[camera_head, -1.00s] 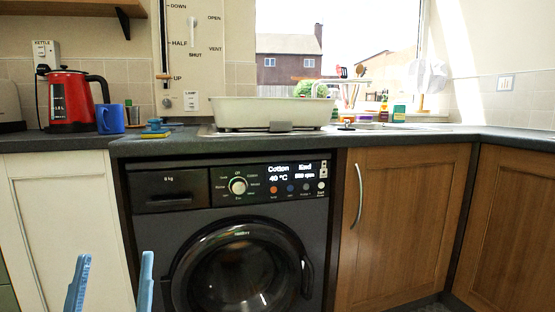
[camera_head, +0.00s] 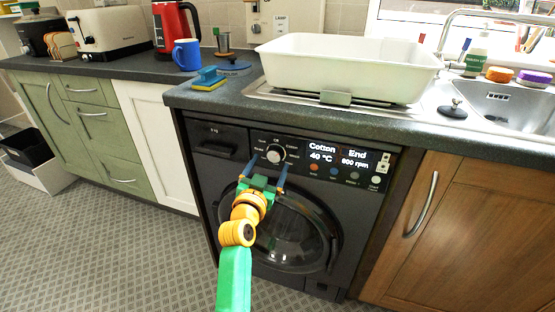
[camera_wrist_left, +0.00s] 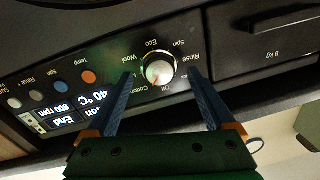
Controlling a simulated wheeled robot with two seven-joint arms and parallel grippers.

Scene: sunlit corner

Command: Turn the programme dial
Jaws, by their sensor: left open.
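The programme dial (camera_head: 276,153) is a round silver-white knob on the dark washing machine's (camera_head: 225,190) control panel. Printed programme names ring it. The display (camera_head: 334,155) beside it reads Cotton, 40 °C, End, 800 rpm. My left gripper (camera_head: 267,172) is open in front of the panel. In the left wrist view the dial (camera_wrist_left: 159,70) shows upside down, between and just beyond the two blue fingers of the left gripper (camera_wrist_left: 161,76). I cannot tell whether either finger touches it. My right gripper is not in view.
The worktop edge (camera_head: 300,116) overhangs the panel, with a white basin (camera_head: 345,75) by the sink. The round door (camera_head: 285,235) lies below the dial. A blue mug (camera_head: 186,54), red kettle (camera_head: 172,25) and sponge (camera_head: 209,78) stand left. Patterned floor (camera_head: 110,250) is clear at left.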

